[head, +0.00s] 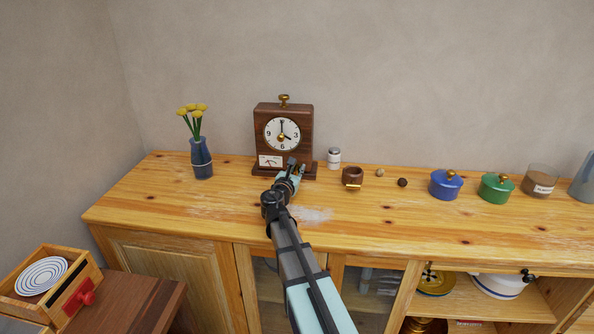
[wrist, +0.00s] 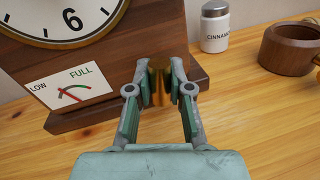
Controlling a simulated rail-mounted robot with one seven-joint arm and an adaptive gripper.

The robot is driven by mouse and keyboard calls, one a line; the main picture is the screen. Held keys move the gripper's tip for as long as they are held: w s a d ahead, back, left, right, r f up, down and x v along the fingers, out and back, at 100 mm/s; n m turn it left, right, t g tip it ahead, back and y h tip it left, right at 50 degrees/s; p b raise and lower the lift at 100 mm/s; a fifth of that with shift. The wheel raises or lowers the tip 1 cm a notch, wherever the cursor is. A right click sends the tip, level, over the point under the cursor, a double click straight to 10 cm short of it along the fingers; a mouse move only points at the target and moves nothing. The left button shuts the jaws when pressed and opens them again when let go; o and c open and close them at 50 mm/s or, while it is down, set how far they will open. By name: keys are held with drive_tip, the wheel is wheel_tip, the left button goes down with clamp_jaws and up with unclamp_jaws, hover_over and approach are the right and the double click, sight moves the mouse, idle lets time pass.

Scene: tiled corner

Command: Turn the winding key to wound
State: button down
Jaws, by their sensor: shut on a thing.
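A dark wooden mantel clock (head: 304,112) stands upright on the sideboard against the wall, with a round white dial and a brass knob on top. A white gauge (wrist: 68,92) marked LOW and FULL is on its lower left front; its needle is too small to read surely. My gripper (head: 294,164) is at the clock's lower right front. In the wrist view its two fingers are closed on the sides of the brass winding key (wrist: 157,82). The key's far end and the hole behind it are hidden. In the head view my gripper covers the key.
A cinnamon jar (head: 334,159) and a wooden mug (head: 352,176) stand right of the clock. Blue (head: 445,187) and green (head: 496,190) lidded pots are further right. A blue vase (head: 202,160) with yellow flowers stands left. The wooden top in front is largely clear.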

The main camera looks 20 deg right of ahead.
drive_tip(key=m+y+b, duration=0.1)
drive_tip(key=m, duration=0.4)
drive_tip(key=shift+m, duration=0.3)
drive_tip(key=m+b, duration=0.1)
drive_tip(key=m, duration=0.1)
drive_tip(key=m+y+b, duration=0.1)
drive_tip(key=m, duration=0.1)
drive_tip(key=shift+f+m+y, duration=0.1)
drive_tip(key=shift+m+y, duration=0.2)
drive_tip(key=m+y+b, duration=0.1)
drive_tip(key=m+b, duration=0.2)
drive_tip(key=m, duration=0.2)
drive_tip(key=shift+t, duration=0.3)
drive_tip(key=m+y+b, duration=0.1)
drive_tip(key=m+b, duration=0.1)
drive_tip(key=m, duration=0.2)
drive_tip(key=shift+t, duration=0.4)
drive_tip(key=shift+y, duration=0.3)
drive_tip(key=c, duration=1)
unclamp_jaws()
drive_tip(key=shift+c, duration=0.2)
drive_tip(key=shift+s, duration=0.1)
drive_tip(key=v, duration=1.1)
drive_tip(key=shift+s+a, duration=0.25)
drive_tip(key=shift+s, duration=0.1)
